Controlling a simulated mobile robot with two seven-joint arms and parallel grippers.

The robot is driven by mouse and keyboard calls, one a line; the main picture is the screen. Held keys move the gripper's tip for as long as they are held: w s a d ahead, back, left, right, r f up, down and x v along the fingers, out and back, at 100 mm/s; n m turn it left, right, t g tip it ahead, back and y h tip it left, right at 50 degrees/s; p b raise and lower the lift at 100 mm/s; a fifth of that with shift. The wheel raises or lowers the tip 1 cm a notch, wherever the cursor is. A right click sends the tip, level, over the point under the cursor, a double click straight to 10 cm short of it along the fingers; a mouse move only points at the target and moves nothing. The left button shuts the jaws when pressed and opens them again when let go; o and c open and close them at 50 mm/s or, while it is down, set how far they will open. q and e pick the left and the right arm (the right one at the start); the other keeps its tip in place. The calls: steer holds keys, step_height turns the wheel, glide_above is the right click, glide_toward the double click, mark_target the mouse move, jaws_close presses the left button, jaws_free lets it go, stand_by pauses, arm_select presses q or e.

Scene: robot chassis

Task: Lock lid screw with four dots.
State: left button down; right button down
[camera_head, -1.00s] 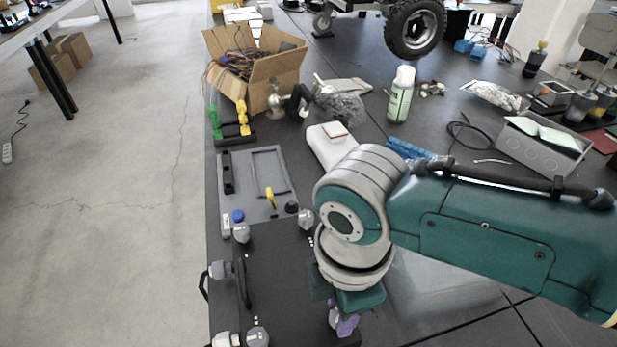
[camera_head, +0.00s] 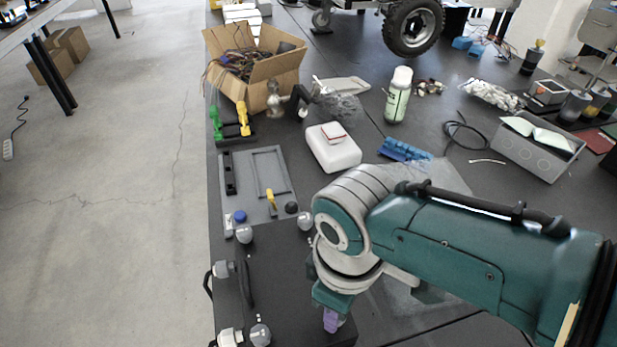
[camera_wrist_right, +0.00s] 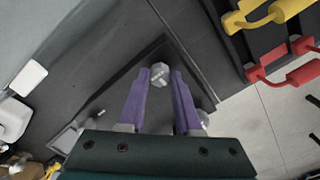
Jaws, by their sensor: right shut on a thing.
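The dark lid (camera_head: 285,285) lies flat at the front left of the bench. Grey lid screws stand at its edges: one at the back left (camera_head: 244,234), one at the back right (camera_head: 305,221) and one at the front left (camera_head: 260,334). My right gripper (camera_head: 331,320) points down at the lid's front right in the head view; the arm hides the screw there. In the right wrist view its purple fingers (camera_wrist_right: 160,72) are shut on a grey lid screw (camera_wrist_right: 159,76). Its dots are too small to count. My left gripper is out of view.
Behind the lid is a grey tray (camera_head: 255,185) with a yellow clip. A grey case (camera_head: 540,147) is at the right. Red and yellow handles (camera_wrist_right: 285,70) show in the wrist view.

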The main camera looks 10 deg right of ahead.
steer(key=shift+m, duration=0.3)
steer(key=c, duration=0.6)
jaws_free()
steer(key=shift+r, duration=0.1)
step_height(320, 180, up, 10)
steer(key=p, duration=0.5)
